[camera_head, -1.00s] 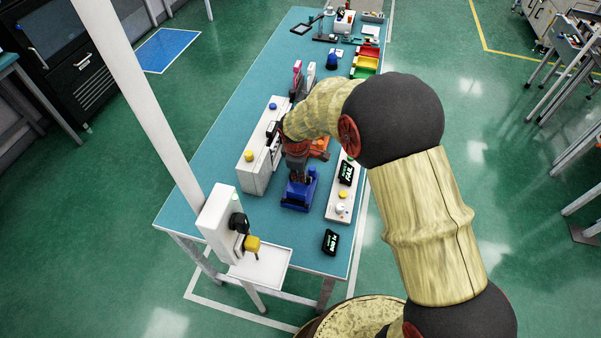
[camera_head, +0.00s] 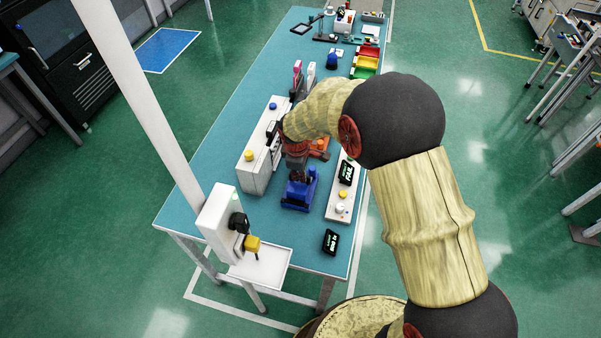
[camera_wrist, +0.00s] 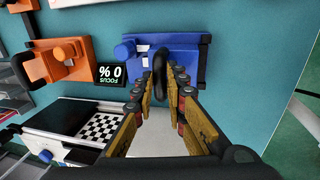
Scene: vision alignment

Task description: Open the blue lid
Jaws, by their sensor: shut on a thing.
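The blue device with the blue lid (camera_wrist: 188,42) lies at the top middle of the wrist view, and its blue body (camera_head: 300,192) shows near the front of the bench in the head view. A black looped handle (camera_wrist: 160,62) stands up from it. My gripper (camera_wrist: 167,78) has its two fingers close together around this handle and appears shut on it. In the head view my gripper (camera_head: 297,165) is just above the far side of the blue device, partly hidden by my wrist. I cannot tell how far the lid is raised.
In the head view, a white box (camera_head: 256,165) stands left and a white button panel (camera_head: 340,200) right.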

